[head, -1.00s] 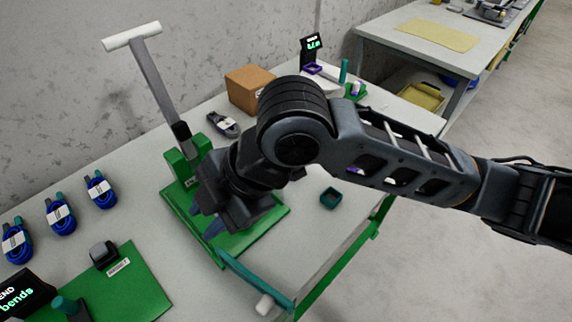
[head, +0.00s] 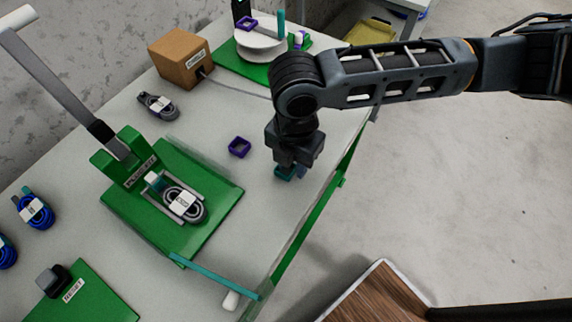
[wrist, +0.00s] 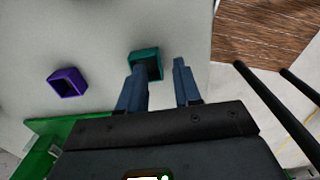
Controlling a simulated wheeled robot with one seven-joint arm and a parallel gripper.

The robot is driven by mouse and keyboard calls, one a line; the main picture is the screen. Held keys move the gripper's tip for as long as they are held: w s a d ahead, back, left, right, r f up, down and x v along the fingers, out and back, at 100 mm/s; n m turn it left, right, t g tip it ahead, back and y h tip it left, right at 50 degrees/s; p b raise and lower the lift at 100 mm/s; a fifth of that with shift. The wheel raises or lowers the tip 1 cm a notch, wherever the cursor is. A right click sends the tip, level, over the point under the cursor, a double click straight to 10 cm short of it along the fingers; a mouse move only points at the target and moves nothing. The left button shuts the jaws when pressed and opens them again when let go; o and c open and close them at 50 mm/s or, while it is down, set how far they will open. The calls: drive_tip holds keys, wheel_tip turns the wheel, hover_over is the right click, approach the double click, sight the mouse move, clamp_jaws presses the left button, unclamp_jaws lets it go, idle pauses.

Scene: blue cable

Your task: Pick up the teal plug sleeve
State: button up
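The teal plug sleeve (head: 284,174) is a small square ring on the pale bench near its right edge, partly hidden under my gripper in the head view. In the wrist view the sleeve (wrist: 153,54) lies ahead of my fingers, its dark opening showing. My gripper (head: 293,170) points down over it. In the wrist view my gripper (wrist: 159,66) is open, with a gap between its two blue fingers. The left fingertip overlaps the sleeve's image, and the right one is clear of it. I cannot tell whether they touch.
A purple square sleeve (head: 239,147) lies close by to the left. A green press fixture (head: 155,236) with a grey cable coil (head: 188,205) and teal-and-white lever (head: 215,277) stands further left. A cardboard box (head: 180,58) and white reel (head: 260,45) are behind. Bare bench surrounds the sleeve.

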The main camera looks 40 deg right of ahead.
drive_tip(key=shift+f, duration=1.1)
clamp_jaws()
